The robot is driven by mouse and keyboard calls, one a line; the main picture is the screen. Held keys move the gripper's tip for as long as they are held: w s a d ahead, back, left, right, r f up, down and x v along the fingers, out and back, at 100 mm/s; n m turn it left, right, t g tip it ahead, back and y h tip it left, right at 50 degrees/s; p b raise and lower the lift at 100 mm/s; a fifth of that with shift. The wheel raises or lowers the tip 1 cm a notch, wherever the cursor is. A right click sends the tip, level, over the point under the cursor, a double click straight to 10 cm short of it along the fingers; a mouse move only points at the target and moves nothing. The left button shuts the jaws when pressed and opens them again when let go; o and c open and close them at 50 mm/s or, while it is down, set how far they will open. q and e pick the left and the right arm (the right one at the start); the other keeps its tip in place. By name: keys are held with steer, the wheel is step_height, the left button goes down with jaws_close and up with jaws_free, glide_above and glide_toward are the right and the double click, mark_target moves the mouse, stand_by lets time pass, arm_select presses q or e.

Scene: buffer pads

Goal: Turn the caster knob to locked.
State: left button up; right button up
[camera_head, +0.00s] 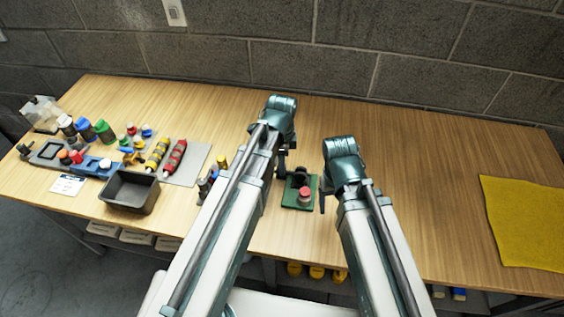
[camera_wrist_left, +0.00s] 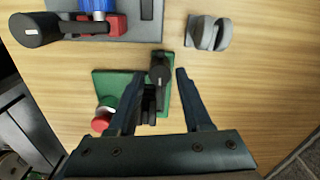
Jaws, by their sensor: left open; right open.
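A green plate (camera_head: 290,199) lies on the table below my grippers and carries a black knob or lever part (camera_head: 300,176) and a red button-like cap (camera_head: 305,193). In the left wrist view, the green plate (camera_wrist_left: 108,82) shows the black part (camera_wrist_left: 159,68) with a rounded head, and the red cap (camera_wrist_left: 101,122) at its left edge. I cannot read any lock marking. My left gripper (camera_wrist_left: 158,73) is open, its fingers on either side of the black part; contact cannot be told. My right gripper (camera_head: 323,196) is open and empty, just right of the plate.
A grey wheel-like part (camera_wrist_left: 208,34) stands near the plate. A grey board (camera_wrist_left: 120,30) with blue, red and black parts lies beyond. A dark bin (camera_head: 130,192) and several coloured parts fill the left. A yellow cloth (camera_head: 525,220) lies right; table between is clear.

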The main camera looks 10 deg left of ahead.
arm_select(q)
step_height(320, 180, up, 11)
steer(key=p, duration=1)
steer(key=s+d+n+y, duration=0.1)
steer(key=s+d+n, duration=0.4)
steer(key=s+n, duration=0.7)
steer(key=shift+n, duration=0.3)
